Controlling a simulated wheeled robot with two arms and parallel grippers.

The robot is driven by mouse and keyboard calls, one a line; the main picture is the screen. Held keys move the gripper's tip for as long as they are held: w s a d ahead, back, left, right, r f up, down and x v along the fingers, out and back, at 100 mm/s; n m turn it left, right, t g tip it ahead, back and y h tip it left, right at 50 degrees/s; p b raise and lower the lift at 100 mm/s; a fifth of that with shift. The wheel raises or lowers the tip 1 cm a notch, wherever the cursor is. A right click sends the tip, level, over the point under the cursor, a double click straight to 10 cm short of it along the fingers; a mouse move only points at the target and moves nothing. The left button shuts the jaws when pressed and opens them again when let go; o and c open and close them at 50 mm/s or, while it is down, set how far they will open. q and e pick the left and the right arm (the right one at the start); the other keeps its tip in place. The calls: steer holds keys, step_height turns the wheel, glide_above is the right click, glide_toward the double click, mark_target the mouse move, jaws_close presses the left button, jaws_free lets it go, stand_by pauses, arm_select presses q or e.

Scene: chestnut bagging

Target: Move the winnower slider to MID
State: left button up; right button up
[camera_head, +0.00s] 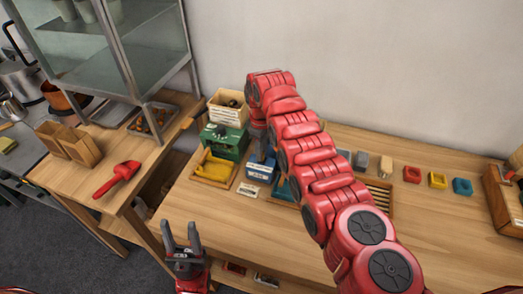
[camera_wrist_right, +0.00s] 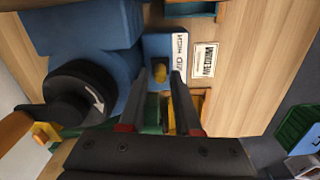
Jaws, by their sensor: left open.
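The blue winnower (camera_head: 260,165) stands on the table below my right wrist, partly covered by my arm in the head view. In the right wrist view, its blue body (camera_wrist_right: 90,28) carries a black round knob with a white arrow and a white label (camera_wrist_right: 179,55) reading MID and HIGH; the rest of the label is hidden. The small yellow slider knob (camera_wrist_right: 160,72) shows between the fingertips of my right gripper (camera_wrist_right: 164,78), nearer the left finger. The fingers look apart, with a gap beside the knob. My left gripper (camera_head: 182,242) is open and empty, low at the table's front left.
A green machine (camera_head: 224,141) with a wooden crate above stands left of the winnower, behind a yellow tray (camera_head: 213,168). A card (camera_wrist_right: 205,60) lies beside the winnower. Red, yellow and blue blocks (camera_head: 438,180) sit at the right. The front table area is clear.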

steer(key=shift+d, duration=0.15)
steer(key=shift+r, duration=0.15)
step_height(320, 180, up, 8)
steer(key=shift+s+r+b, duration=0.1)
steer(key=shift+r+b, duration=0.15)
steer(key=shift+b, duration=0.95)
step_height(320, 180, up, 9)
steer(key=p, duration=0.8)
steer(key=shift+f, duration=0.15)
